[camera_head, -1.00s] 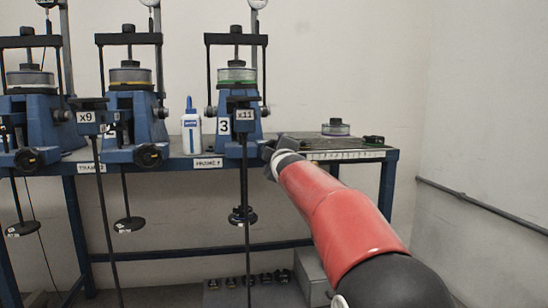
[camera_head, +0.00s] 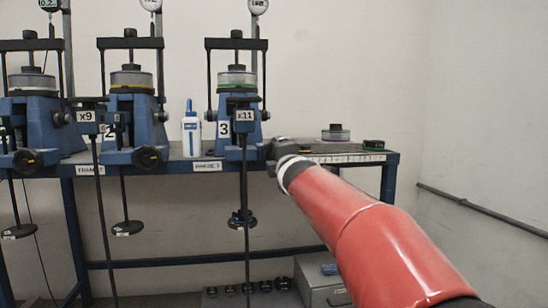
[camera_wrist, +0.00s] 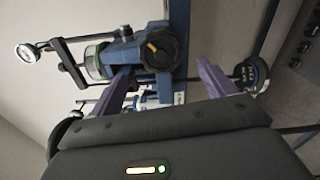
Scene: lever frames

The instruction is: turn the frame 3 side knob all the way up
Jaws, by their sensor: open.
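Frame 3 (camera_head: 237,125) is a blue lever frame with a "3" tag, at the right of the row on the bench. My gripper (camera_wrist: 162,68) is open, with two purple fingers apart. In the wrist view a black lobed side knob (camera_wrist: 161,47) with a yellow mark sits on a blue frame body, ahead of and between the fingertips; I see no contact. In the head view my arm's end is just right of frame 3 and hides its knob and my fingertips.
Frame 2 (camera_head: 130,125) stands to the left, with a glue bottle (camera_head: 191,135) between. The x11 lever (camera_head: 244,115) and its hanging rod are close to my gripper. A grey disc container (camera_head: 336,133) and a small green-black item (camera_head: 374,145) lie on the bench at right.

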